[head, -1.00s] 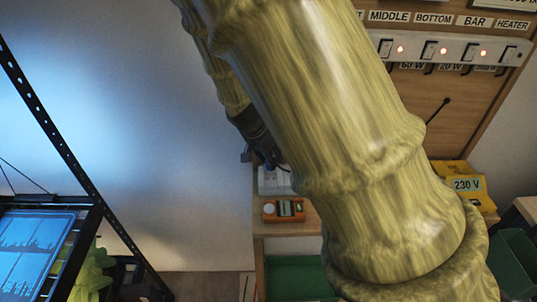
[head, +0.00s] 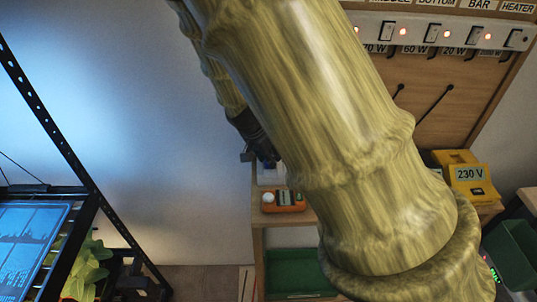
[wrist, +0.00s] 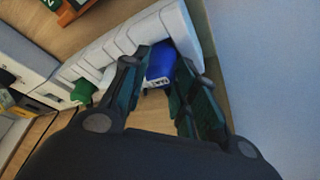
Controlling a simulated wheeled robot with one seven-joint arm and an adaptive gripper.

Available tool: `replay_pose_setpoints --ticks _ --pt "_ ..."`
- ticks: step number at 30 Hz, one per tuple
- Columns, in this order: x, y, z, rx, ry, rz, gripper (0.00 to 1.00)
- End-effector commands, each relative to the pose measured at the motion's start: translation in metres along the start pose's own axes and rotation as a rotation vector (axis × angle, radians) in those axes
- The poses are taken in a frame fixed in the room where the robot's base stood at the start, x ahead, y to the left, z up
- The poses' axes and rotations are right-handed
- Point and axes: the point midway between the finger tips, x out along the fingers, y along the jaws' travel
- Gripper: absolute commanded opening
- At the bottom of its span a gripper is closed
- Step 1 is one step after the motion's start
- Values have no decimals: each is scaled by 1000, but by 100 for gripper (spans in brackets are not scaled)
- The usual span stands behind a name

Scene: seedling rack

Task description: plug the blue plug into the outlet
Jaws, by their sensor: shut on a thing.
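My gripper (wrist: 158,62) is shut on the blue plug (wrist: 160,68), seen between its dark fingers in the wrist view. The plug is at the white outlet strip (wrist: 122,42), near its upper right end. Whether its pins are in a socket is hidden. In the head view my gripper (head: 264,152) is partly hidden behind my arm, just above a pale block on the shelf. The plug cannot be made out there.
A green plug (wrist: 83,92) sits at the strip's left part. An orange meter (head: 284,201) lies on the shelf's front. A yellow 230 V box (head: 468,176) stands to the right, below the lit switch panel (head: 425,33). A plant rack (head: 72,160) is at left.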

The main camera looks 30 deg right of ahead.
Motion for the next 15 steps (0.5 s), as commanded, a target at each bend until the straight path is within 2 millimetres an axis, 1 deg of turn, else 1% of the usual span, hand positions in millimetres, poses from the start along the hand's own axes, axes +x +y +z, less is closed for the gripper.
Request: replay_pose_setpoints --ticks 3,4,7,8,15 --pt "0 0 0 0 0 0 4" --pt "0 0 0 0 0 0 34" --pt "0 0 0 0 0 0 52" --pt "0 0 0 0 0 0 54" --pt "0 0 0 0 0 0 54"
